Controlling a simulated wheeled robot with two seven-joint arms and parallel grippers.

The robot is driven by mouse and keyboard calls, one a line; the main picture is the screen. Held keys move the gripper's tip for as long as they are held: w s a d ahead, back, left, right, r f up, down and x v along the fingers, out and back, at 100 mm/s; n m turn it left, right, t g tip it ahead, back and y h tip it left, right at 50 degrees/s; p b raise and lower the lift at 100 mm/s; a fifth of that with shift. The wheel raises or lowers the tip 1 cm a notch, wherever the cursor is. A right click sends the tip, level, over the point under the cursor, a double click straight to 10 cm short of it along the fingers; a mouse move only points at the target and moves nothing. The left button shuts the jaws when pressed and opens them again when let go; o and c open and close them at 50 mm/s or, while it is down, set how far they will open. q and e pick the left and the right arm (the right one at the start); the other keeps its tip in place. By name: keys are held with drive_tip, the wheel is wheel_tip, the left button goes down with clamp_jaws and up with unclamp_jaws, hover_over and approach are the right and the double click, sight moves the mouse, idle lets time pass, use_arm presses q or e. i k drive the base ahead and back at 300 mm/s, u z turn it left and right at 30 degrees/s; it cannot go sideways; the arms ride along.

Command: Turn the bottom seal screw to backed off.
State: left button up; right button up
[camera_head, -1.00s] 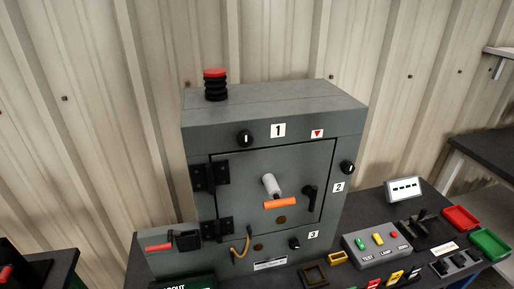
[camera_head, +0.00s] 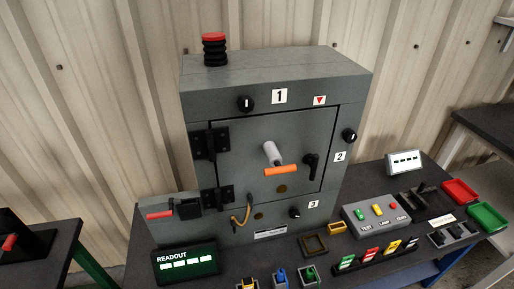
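A grey enclosure (camera_head: 225,93) stands on a dark bench, with its door (camera_head: 240,155) shut in the frame. A black round knob (camera_head: 295,212) sits low on the front, beside the label 3 (camera_head: 313,204); it appears to be the bottom seal screw. Its mark is too small to read surely. A similar knob (camera_head: 246,104) is at label 1 on top, with a white upright mark, and another (camera_head: 349,135) is at label 2 on the right. Neither of my grippers is in view.
The door carries a grey-white cylinder with an orange bar (camera_head: 282,170) and a black handle (camera_head: 311,166). A readout (camera_head: 186,263), a button box (camera_head: 377,215), coloured switches (camera_head: 371,255) and red and green trays (camera_head: 488,217) crowd the bench around the enclosure.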

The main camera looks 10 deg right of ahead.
sight(294, 213)
drive_tip(key=u, duration=1.15)
drive_tip(key=k, duration=0.35)
drive_tip(key=z, duration=0.55)
